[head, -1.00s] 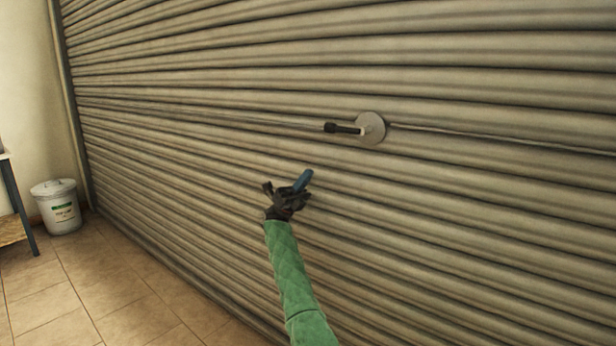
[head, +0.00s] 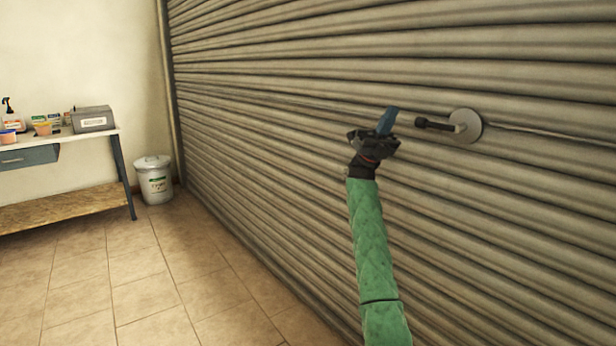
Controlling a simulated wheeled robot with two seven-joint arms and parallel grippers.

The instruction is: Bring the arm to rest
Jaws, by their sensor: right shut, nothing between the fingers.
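My right gripper (head: 386,122) is in the middle of the head view, at the end of my green-sleeved arm (head: 372,245) that comes up from the bottom. It is shut with nothing in it, and its blue fingertips point up. It is in front of the ribbed roller shutter (head: 280,130), just left of the shutter's round plate with a dark handle (head: 466,127). I cannot tell how far it is from the shutter's surface. My left gripper is not in view.
A white lidded drum (head: 155,184) stands on the floor by the shutter's left edge. Left of it is a workbench (head: 110,150) holding a grey box (head: 92,120), a spray bottle (head: 10,115) and small tubs. The tiled floor (head: 150,280) at lower left is clear.

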